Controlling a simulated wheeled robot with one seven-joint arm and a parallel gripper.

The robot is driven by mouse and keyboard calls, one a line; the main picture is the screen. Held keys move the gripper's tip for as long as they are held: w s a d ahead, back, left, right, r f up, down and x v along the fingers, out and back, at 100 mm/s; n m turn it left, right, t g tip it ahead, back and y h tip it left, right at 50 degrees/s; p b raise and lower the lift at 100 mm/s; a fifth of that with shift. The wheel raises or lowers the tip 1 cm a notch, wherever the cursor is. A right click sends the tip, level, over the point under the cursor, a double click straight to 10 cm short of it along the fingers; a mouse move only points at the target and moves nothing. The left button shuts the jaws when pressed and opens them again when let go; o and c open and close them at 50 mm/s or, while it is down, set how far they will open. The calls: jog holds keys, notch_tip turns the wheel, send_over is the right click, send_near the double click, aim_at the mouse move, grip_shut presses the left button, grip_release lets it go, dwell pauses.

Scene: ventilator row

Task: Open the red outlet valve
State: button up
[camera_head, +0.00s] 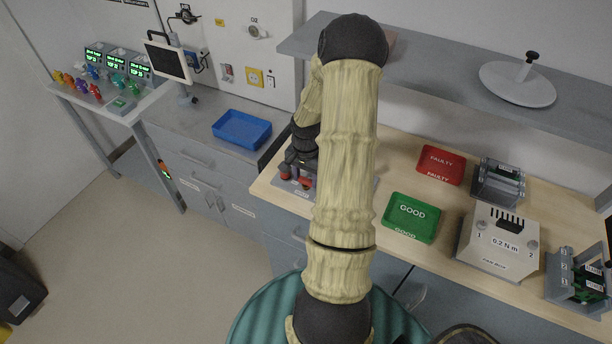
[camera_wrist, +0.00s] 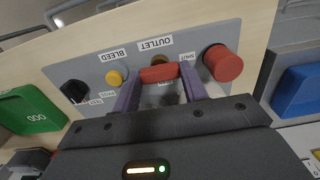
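The red outlet valve handle (camera_wrist: 158,74) lies crosswise in front of a brass part, below the OUTLET label (camera_wrist: 155,44) in the wrist view. The SHUT label (camera_wrist: 187,57) is close to its right end. My gripper (camera_wrist: 160,80) has its two purple fingers at the two ends of the handle, with no visible gap, and appears shut on it. In the head view my gripper (camera_head: 300,165) is over the valve panel (camera_head: 284,184), and my arm hides most of it.
On the panel are a large red knob (camera_wrist: 223,63) right of the handle, a yellow bleed knob (camera_wrist: 115,77) and a black knob (camera_wrist: 74,91) left. A green GOOD tray (camera_head: 411,217), red FAULTY tray (camera_head: 441,164) and blue tray (camera_head: 242,129) stand around. A shelf (camera_head: 440,78) overhangs behind.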

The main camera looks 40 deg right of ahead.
jog(key=c, duration=0.3)
jog(key=shift+c, duration=0.2)
jog(key=shift+n, duration=0.5)
jog(key=n+p, duration=0.1)
jog(key=n, duration=0.2)
jog(key=shift+r, duration=0.1)
jog(key=n+p, duration=0.1)
jog(key=n, duration=0.4)
jog(key=shift+p, duration=0.3)
jog(key=n+p, duration=0.1)
jog(key=n, duration=0.3)
jog(key=shift+w+d+n, duration=0.1)
jog(key=shift+n, duration=0.2)
jog(key=n+p, duration=0.1)
jog(key=n, duration=0.3)
jog(key=shift+p, duration=0.35)
jog(key=shift+n, duration=0.3)
jog(key=o, duration=1)
